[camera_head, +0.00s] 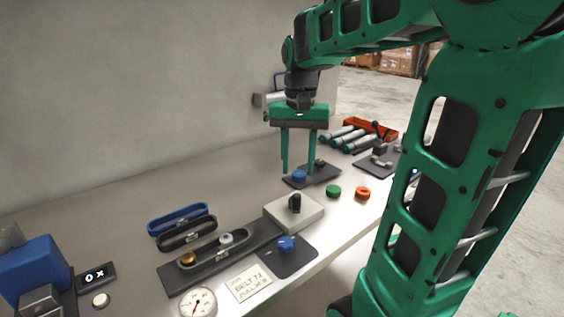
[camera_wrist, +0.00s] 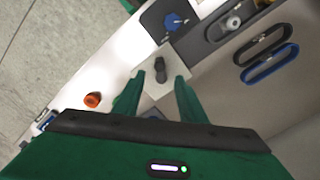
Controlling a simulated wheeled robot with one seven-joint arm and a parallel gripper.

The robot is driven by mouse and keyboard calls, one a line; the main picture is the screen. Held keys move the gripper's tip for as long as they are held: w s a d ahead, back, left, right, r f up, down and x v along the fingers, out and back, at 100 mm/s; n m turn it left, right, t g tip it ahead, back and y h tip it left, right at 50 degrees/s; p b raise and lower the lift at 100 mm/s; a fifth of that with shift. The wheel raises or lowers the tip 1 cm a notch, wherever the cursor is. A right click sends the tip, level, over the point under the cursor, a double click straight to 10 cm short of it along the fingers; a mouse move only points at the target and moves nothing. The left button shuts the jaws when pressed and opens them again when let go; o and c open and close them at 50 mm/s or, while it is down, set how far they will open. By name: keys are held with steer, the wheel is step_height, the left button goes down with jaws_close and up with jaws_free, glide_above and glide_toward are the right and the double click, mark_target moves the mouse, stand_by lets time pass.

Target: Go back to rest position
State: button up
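My gripper (camera_head: 298,172) hangs over the white bench (camera_head: 110,222), fingers pointing down. Its two green fingers are apart with nothing between them. In the wrist view the gripper (camera_wrist: 160,77) also shows open and empty. Beyond the fingertips there, a black knob on a pale block (camera_wrist: 148,92) stands on the bench. In the head view this block (camera_head: 307,214) is in front of and below the gripper. A dark plate (camera_head: 326,174) with a blue knob (camera_head: 299,176) lies close behind or below the fingertips; the exact gap cannot be told.
A belt rig (camera_head: 205,270), spare blue (camera_head: 180,217) and black belts (camera_head: 187,234), a gauge (camera_head: 197,302) and a label card (camera_head: 249,282) lie at front left. Green (camera_head: 333,191) and orange caps (camera_head: 363,193) are near the edge. An orange tray (camera_head: 370,126) is behind. The wall is at left.

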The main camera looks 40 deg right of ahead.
steer(key=shift+s, duration=0.1)
steer(key=s+f+n, duration=0.1)
steer(key=s+f, duration=0.4)
steer(key=s, duration=0.4)
steer(key=s+a+f+n, duration=0.1)
steer(key=s+f, duration=0.3)
steer(key=s, duration=0.5)
steer(key=shift+f+n, duration=0.3)
steer(key=shift+f, duration=0.1)
steer(key=shift+a, duration=0.1)
steer(key=shift+w+f, duration=0.2)
steer(key=shift+w, duration=0.45)
stand_by(0.4)
